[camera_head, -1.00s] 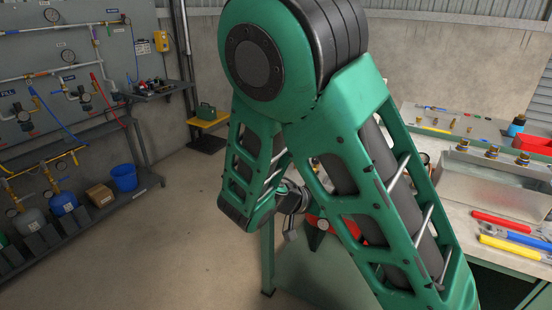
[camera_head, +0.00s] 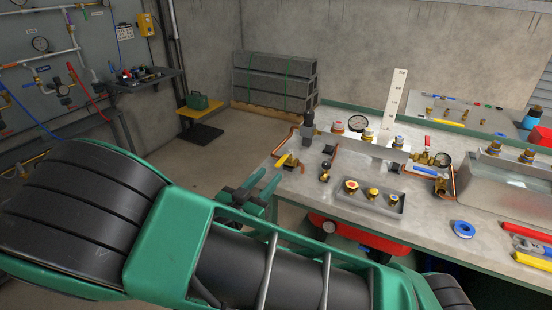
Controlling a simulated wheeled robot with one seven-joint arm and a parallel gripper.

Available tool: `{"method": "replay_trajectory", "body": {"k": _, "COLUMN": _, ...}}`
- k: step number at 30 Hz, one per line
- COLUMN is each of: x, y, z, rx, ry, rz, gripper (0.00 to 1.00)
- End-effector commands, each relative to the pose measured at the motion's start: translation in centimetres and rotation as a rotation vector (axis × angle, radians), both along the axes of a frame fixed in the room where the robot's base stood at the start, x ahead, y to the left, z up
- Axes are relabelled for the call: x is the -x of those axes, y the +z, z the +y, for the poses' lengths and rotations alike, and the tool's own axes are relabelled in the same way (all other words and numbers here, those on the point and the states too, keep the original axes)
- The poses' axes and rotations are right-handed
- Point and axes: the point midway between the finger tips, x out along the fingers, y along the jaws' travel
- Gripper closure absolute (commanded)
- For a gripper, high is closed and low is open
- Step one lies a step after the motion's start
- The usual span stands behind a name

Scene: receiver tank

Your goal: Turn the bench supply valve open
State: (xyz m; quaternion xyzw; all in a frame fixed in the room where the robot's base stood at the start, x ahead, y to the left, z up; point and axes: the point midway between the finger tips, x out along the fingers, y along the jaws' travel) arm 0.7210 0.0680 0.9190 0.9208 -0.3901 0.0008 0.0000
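The bench supply valve is most likely the brass valve with a yellow lever (camera_head: 283,160) at the left end of the bench, beside copper pipe. The lever slants up to the right; I cannot tell from it whether the valve is open. My gripper (camera_head: 270,175) is at the bench's left edge, just below and left of the yellow lever. Its two green fingers are apart with nothing seen between them. Whether a finger touches the lever cannot be told. My arm hides the bench's lower front.
The bench (camera_head: 425,212) carries a metal manifold with gauges, a small tray of brass fittings (camera_head: 372,197), blue tape (camera_head: 463,229) and a water tank (camera_head: 510,182). A red object (camera_head: 350,232) is under the bench.

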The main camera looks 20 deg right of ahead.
Motion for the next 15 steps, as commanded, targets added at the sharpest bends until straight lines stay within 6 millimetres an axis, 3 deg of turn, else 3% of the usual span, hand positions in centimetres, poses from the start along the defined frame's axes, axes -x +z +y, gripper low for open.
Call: {"method": "replay_trajectory", "body": {"k": 15, "x": -5.7, "y": 0.0, "z": -4.8, "rx": 0.0, "ry": 0.013, "rz": 0.001, "gripper": 0.68}}
